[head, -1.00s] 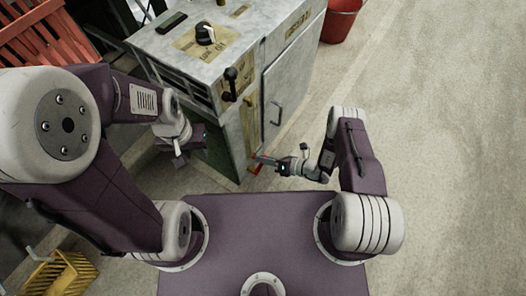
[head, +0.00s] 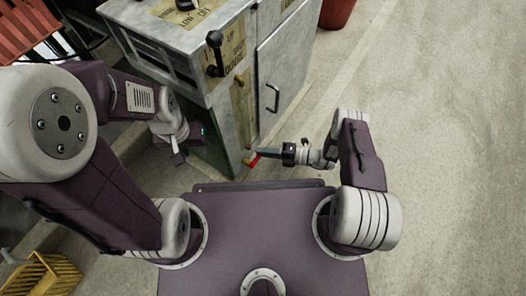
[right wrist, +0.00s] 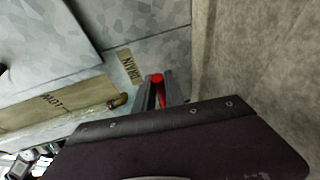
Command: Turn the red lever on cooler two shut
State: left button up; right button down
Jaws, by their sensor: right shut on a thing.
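The red lever (head: 252,160) sits low on the near corner of a grey metal cabinet (head: 245,105). In the right wrist view the red lever (right wrist: 157,80) shows between the fingers of my right gripper (right wrist: 164,92), beside a label reading DRAIN (right wrist: 128,67). My right gripper (head: 260,154) is shut on the lever, and its fingers hide part of it. My left gripper (head: 178,155) hangs left of the cabinet front, away from the lever; its jaws are too small to read. No cooler number is legible.
A black-knobbed lever (head: 214,42) stands on the cabinet front, and a door handle (head: 272,97) is on its side. A red bucket (head: 337,12) stands behind. A yellow basket (head: 45,275) is at lower left. The floor to the right is clear.

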jog(key=shift+s+f+m, duration=0.1)
jog(key=shift+f+m, duration=0.1)
jog(key=shift+m, duration=0.1)
jog(key=c, duration=1.4)
grip_release()
jog(key=shift+d+r, duration=0.1)
jog(key=p+v, duration=0.3)
jog(key=v, duration=0.5)
jog(key=shift+d, duration=0.4)
